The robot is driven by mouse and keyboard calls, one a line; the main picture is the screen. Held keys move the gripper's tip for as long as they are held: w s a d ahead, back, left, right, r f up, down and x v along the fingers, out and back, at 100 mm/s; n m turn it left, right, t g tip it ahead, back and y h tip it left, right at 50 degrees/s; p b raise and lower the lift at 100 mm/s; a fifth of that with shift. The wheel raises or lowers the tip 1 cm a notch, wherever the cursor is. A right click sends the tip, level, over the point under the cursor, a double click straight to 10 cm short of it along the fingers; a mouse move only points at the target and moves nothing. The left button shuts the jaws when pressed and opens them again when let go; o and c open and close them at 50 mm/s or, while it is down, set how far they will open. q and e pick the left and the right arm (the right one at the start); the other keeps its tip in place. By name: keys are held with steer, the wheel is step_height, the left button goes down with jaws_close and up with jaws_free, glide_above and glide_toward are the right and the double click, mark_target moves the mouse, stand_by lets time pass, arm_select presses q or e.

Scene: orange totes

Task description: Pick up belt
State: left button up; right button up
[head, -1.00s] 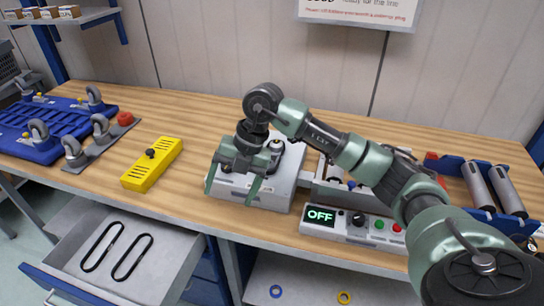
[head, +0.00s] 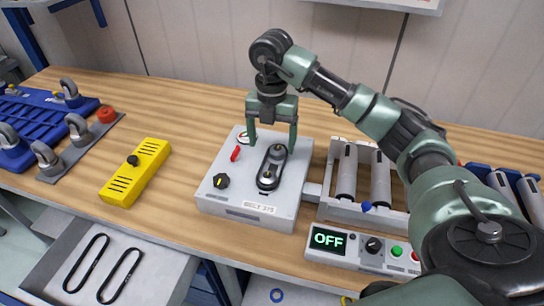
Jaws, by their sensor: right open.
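A grey box-shaped device (head: 222,204) stands on the wooden bench, with a dark knob, a red switch and two pulleys on top. A black belt (head: 263,172) appears to loop around the two pulleys. My right gripper (head: 271,146) is open and points down over the far end of this loop, one finger on each side. I cannot tell whether the fingers touch it. Two more black belts, a left one (head: 84,262) and a right one (head: 118,274), lie in the open drawer (head: 62,285) at lower left. My left gripper is not in view.
A control box (head: 345,260) showing OFF sits at the front edge, with a roller unit (head: 328,212) behind it. A yellow slotted block (head: 136,172) lies left of the device. Blue and grey caster parts (head: 50,120) are at far left. Bench between them is clear.

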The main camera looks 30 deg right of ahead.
mark_target(273, 170)
steer(key=shift+s+a+f+p, duration=0.1)
steer(key=shift+s+f+p, duration=0.2)
steer(key=shift+f, duration=0.35)
steer(key=shift+s+f+p, duration=0.15)
steer(key=shift+f+p, duration=0.2)
steer(key=shift+f, duration=0.25)
steer(key=f, duration=0.2)
steer(key=f+p, duration=0.1)
steer(key=shift+w+f, duration=0.2)
steer(key=shift+f, duration=0.35)
steer(key=c, duration=1.3)
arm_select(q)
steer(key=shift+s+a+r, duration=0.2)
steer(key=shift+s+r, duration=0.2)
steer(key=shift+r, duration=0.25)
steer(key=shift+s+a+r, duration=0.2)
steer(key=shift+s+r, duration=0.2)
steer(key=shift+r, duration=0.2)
arm_select(e)
steer(key=shift+c, duration=0.8)
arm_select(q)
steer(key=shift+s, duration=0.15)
arm_select(e)
steer(key=shift+r, duration=0.15)
